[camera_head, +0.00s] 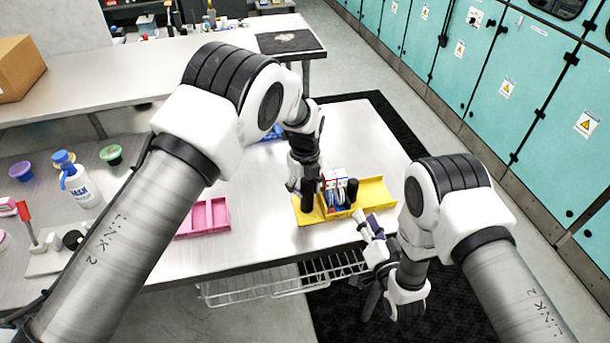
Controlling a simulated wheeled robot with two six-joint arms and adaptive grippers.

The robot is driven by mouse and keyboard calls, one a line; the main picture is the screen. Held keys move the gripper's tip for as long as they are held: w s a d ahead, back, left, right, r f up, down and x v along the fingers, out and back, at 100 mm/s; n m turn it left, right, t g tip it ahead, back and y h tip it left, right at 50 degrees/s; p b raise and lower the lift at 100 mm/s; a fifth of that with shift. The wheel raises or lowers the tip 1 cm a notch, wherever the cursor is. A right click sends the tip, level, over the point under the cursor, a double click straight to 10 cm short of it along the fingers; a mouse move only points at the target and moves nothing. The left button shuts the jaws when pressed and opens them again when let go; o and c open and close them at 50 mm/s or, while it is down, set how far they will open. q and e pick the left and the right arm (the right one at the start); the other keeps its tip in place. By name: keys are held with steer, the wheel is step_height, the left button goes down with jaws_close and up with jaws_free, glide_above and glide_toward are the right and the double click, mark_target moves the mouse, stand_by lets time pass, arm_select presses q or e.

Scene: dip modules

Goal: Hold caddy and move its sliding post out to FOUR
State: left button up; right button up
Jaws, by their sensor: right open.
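The caddy (336,187), a small white, blue and red holder, stands on a yellow base (375,193) on the steel table. Two black upright pieces stand at its left and right sides; I cannot tell whether they are posts or fingers. My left gripper (303,187) is down at the caddy's left side, largely hidden by its own arm, and its grip cannot be made out. My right gripper (366,228) is open and empty, just in front of the yellow base, near a small purple piece (374,224). The sliding post and any number marks are too small to tell.
A pink tray (204,218) lies left of the base. A wire rack (285,277) hangs below the front edge.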

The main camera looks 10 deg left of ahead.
arm_select(q)
steer(key=shift+w+d+f, duration=0.15)
steer(key=shift+d+f, duration=0.05)
steer(key=shift+f, duration=0.75)
steer(key=shift+a+r, duration=0.1)
steer(key=shift+c, duration=0.9)
jaws_close()
